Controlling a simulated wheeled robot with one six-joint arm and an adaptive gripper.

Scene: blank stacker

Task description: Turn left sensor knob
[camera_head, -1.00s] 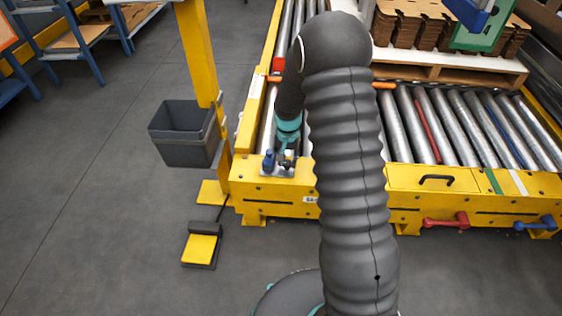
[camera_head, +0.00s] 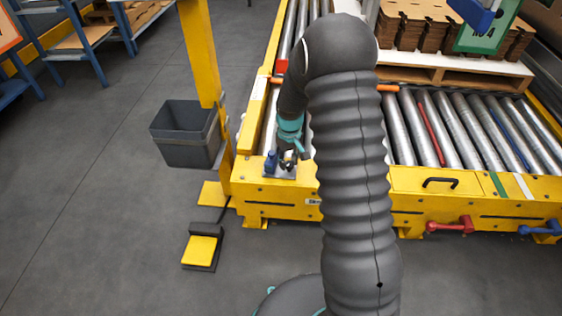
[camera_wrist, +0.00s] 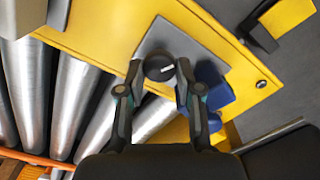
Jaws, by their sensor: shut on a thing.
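The sensor knob (camera_wrist: 159,68) is a small round black knob with a white mark. It sits on a grey plate (camera_wrist: 190,40) fixed to the yellow conveyor frame, and this plate also shows in the head view (camera_head: 280,173). My gripper (camera_wrist: 159,73) is around the knob, one finger on each side, shut on it. A blue part (camera_wrist: 211,85) stands beside the right finger, and it shows left of my gripper in the head view (camera_head: 270,163). In the head view my arm and gripper hide most of the knob.
Metal rollers (camera_head: 402,125) run behind the yellow frame (camera_head: 262,207). A grey bin (camera_head: 186,135) hangs on a yellow post to the left. A yellow pedal (camera_head: 201,249) lies on the floor. Red (camera_head: 450,226) and blue (camera_head: 540,229) handles stick out at the front right.

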